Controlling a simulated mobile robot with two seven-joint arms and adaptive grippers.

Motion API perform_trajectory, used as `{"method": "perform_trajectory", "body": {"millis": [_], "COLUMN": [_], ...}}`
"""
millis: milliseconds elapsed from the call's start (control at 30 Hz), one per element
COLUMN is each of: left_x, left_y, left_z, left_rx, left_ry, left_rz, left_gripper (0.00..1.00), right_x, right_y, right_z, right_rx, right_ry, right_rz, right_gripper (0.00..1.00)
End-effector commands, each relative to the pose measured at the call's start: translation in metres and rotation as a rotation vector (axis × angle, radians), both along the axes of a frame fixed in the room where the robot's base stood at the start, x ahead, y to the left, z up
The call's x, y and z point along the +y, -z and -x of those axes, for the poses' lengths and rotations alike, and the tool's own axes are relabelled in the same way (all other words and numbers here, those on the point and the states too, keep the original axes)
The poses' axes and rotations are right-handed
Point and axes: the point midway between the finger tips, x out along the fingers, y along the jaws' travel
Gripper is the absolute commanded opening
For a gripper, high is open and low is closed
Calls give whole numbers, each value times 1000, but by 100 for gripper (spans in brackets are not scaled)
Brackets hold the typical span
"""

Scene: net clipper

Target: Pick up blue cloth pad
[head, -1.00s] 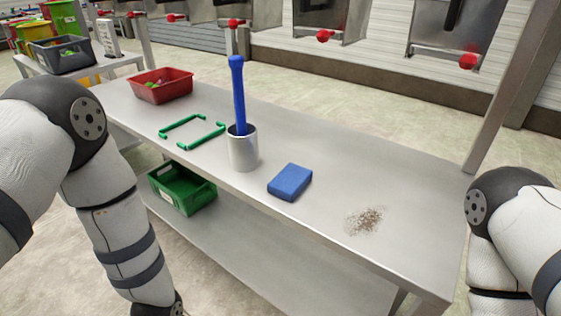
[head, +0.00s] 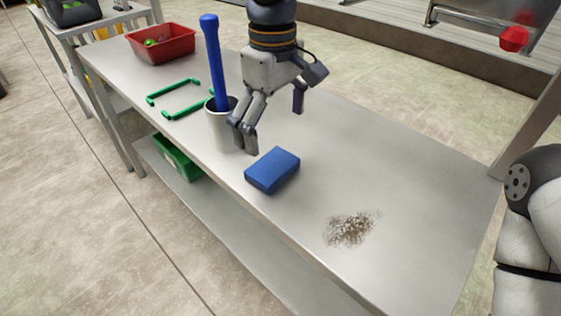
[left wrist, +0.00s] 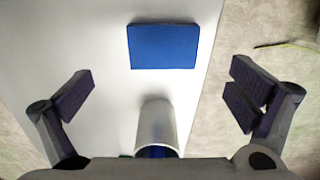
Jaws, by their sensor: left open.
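The blue cloth pad (head: 272,170) lies flat on the steel table near its front edge, between a metal cup and a patch of brown crumbs. My left gripper (head: 272,122) is open and empty above the table, just behind the pad and beside the cup. In the left wrist view the pad (left wrist: 163,46) shows whole, ahead of the open fingers (left wrist: 166,88) and apart from them. My right gripper is out of view; only part of my right arm shows at the right edge.
The metal cup (head: 217,130) holds an upright blue handle (head: 214,62) close to my left gripper. Brown crumbs (head: 350,229) lie right of the pad. Green brackets (head: 174,91) and a red bin (head: 161,43) are farther left. The table's right part is clear.

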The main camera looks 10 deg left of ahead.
Motion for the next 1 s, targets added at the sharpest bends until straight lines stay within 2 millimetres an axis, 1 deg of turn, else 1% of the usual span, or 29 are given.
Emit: {"method": "perform_trajectory", "body": {"millis": [33, 100, 233, 400, 433, 533, 700, 733, 767, 800, 867, 900, 1000], "left_x": [0, 0, 1, 3, 3, 3, 3, 3, 3, 3, 3, 3, 3], "left_y": [13, 24, 40, 73, 77, 84, 83, 83, 83, 83, 83, 83, 83], "left_z": [1, 0, 1, 3, 3, 2, 2, 2, 2, 2, 2, 2, 2], "left_rx": [6, 4, 3, 4, 3, 0, -3, -3, -3, -3, -3, -2, -2], "left_ry": [1, 1, 1, 1, 1, 1, 1, 1, 1, 1, 1, 2, 2], "left_rz": [1, 0, 2, 2, 1, 1, 1, 1, 1, 1, 1, 1, 1], "left_gripper": [100, 100, 100, 100, 100, 100, 100, 95, 89, 80, 66, 64, 64], "right_x": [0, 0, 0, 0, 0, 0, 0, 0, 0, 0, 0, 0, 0], "right_y": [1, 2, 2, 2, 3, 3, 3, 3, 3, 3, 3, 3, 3], "right_z": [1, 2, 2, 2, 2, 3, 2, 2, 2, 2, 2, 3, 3], "right_rx": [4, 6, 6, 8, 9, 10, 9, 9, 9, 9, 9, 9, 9], "right_ry": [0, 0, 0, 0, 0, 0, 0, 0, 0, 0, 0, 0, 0], "right_rz": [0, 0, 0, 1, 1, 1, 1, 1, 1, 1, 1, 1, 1], "right_gripper": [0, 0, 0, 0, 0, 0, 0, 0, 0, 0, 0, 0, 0]}}
